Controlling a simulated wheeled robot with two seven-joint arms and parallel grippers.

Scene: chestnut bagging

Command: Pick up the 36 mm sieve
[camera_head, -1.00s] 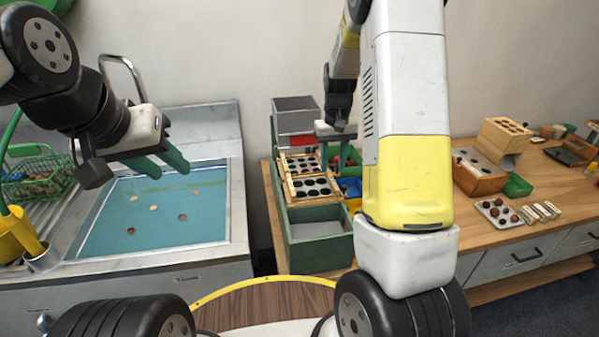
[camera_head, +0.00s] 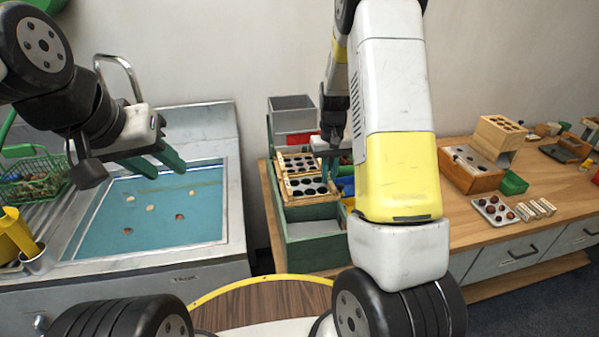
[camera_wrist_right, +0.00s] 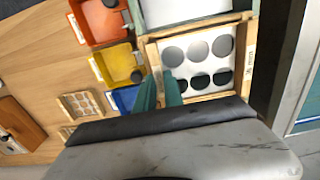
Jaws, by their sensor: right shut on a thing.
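A wooden-framed sieve with large round holes (camera_head: 307,187) rests on the green box (camera_head: 313,250). My right gripper (camera_head: 333,170) is at the sieve's right side. In the right wrist view my right gripper's fingers (camera_wrist_right: 161,92) are shut on the sieve's frame edge, one on either side of it. A second sieve with smaller holes (camera_head: 296,163) lies just behind. My left gripper (camera_head: 157,162) is open and empty above the sink.
The sink (camera_head: 150,215) at left holds water and several chestnuts. A green basket (camera_head: 33,178) stands left of it. Red (camera_wrist_right: 98,22), yellow (camera_wrist_right: 117,62) and blue (camera_wrist_right: 125,98) bins sit close beside the sieve. A wooden block stand (camera_head: 470,170) and a chestnut tray (camera_head: 495,210) are at right.

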